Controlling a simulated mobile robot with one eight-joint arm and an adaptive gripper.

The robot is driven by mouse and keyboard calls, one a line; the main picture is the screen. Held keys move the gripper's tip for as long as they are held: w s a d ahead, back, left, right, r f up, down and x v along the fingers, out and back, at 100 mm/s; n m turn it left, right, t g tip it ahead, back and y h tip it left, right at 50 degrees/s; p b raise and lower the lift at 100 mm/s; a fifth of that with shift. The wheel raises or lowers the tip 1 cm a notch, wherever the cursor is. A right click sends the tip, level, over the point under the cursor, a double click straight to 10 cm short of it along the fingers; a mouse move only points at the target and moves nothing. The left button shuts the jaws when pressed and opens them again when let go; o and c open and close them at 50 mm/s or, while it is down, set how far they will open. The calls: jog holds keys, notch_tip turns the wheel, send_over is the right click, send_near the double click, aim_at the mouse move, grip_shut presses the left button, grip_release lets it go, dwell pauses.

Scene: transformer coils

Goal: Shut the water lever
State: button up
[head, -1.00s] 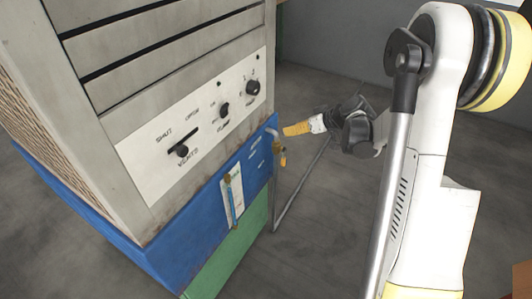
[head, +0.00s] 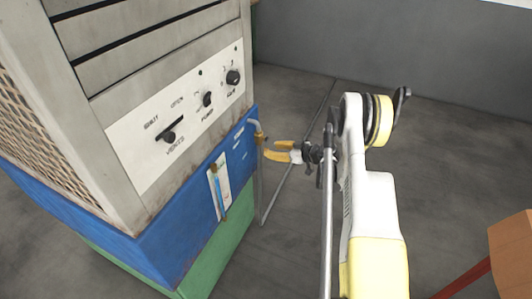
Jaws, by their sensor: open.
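A grey cabinet with a blue lower band stands on the left in the head view. No object shows between the fingers. I cannot tell whether a fingertip touches the valve.
A control panel (head: 180,121) with a vents lever (head: 171,135) and knobs is above the blue band. An orange-brown block (head: 512,255) stands at lower right. The floor between is clear.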

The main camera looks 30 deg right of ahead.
aim_at(266, 148)
jog(key=b+x, duration=0.1)
jog(key=x, duration=0.3)
jog(key=shift+a, duration=0.1)
grip_shut()
